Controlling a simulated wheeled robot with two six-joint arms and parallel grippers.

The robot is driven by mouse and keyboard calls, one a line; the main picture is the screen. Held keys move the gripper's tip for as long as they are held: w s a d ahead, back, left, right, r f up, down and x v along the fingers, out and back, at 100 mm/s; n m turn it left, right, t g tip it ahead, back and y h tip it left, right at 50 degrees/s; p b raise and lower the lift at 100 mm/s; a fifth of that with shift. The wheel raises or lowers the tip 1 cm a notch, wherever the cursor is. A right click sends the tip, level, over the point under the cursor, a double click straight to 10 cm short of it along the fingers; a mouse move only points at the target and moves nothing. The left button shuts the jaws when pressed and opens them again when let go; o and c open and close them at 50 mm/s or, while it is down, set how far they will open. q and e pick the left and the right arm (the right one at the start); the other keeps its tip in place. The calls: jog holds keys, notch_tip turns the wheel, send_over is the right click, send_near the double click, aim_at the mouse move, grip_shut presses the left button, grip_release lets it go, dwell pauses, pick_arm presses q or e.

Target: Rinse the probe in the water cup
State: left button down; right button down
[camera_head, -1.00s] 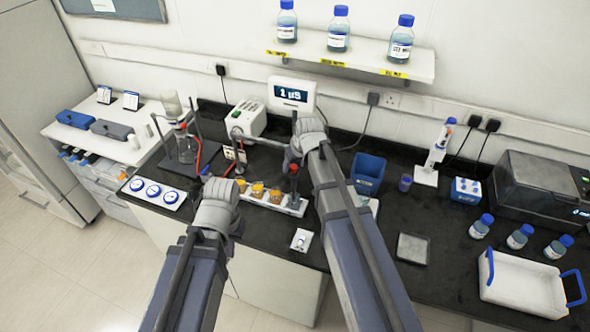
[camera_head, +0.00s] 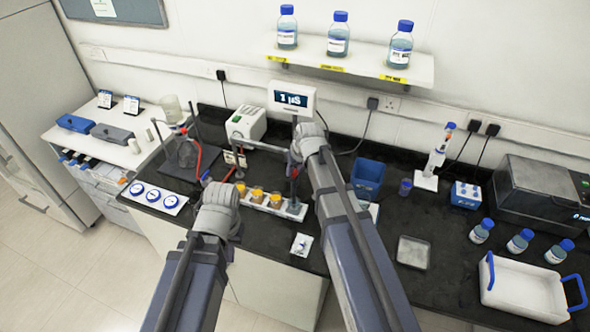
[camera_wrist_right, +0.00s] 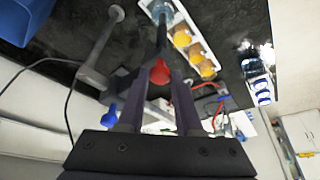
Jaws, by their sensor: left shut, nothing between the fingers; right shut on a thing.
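My right gripper (camera_head: 295,168) is shut on the probe, whose red top (camera_wrist_right: 160,72) shows between the fingers in the right wrist view. The probe's dark shaft points down at the water cup (camera_head: 294,207), at the right end of a white tray (camera_head: 268,209). The cup also shows in the right wrist view (camera_wrist_right: 168,13). The shaft's tip appears at or within the cup's rim; its depth is unclear. Cups with amber contents (camera_head: 257,193) stand to the left in the same tray. My left gripper (camera_head: 207,178) is shut and empty, left of the tray; its fingertips are mostly hidden.
A display (camera_head: 291,98) reading "1 µS" stands behind my right gripper. A flask on a stand (camera_head: 187,153) with red tubing is at the left. A blue bin (camera_head: 367,177) stands to the right. A small white packet-like item (camera_head: 301,244) lies in front of the tray.

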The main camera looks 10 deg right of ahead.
jog(key=shift+r, duration=0.1)
dwell(0.8)
notch_tip(320, 180, up, 6)
jog(key=p, duration=0.6)
jog(key=shift+r, duration=0.1)
jog(key=shift+w, duration=0.1)
jog(key=c, duration=0.6)
grip_release()
jog(key=p+v, duration=0.6)
jog(key=s, duration=0.3)
jog(key=s+d, duration=0.1)
jog(key=s, duration=0.3)
jog(key=s+d+f+b, duration=0.1)
jog(key=s, duration=0.3)
jog(key=shift+s+d, duration=0.15)
jog(key=shift+s, duration=0.05)
